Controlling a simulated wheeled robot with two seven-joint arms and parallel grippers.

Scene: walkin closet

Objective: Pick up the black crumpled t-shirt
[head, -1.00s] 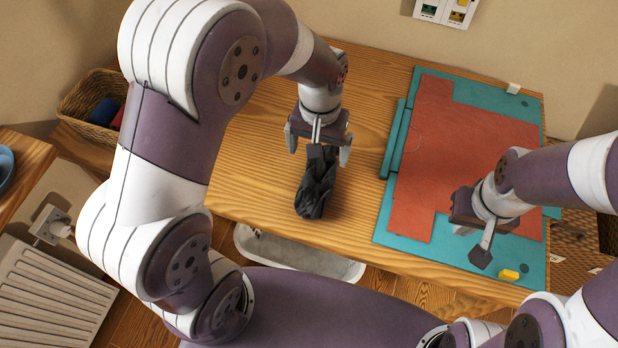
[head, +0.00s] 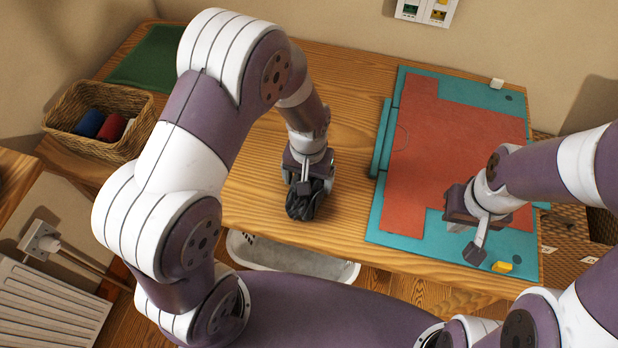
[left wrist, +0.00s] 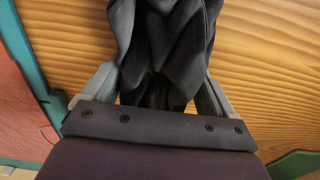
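The black crumpled t-shirt (head: 303,207) lies on the wooden table near its front edge. In the left wrist view the t-shirt (left wrist: 165,50) fills the middle, between the two grey fingers. My left gripper (head: 308,186) points down over the t-shirt. Its fingers (left wrist: 155,85) are spread, one on each side of the cloth, with strips of wood showing beside the cloth low down. Whether the fingertips touch the cloth cannot be told. My right gripper (head: 478,226) hangs over the teal and red mat on the right, open and empty.
The teal and red mat (head: 412,236) covers the table's right part, with a small yellow object (head: 502,267) at its front. A wicker basket (head: 128,147) with rolled cloths stands at the left. A white bin (head: 335,268) sits below the table's front edge.

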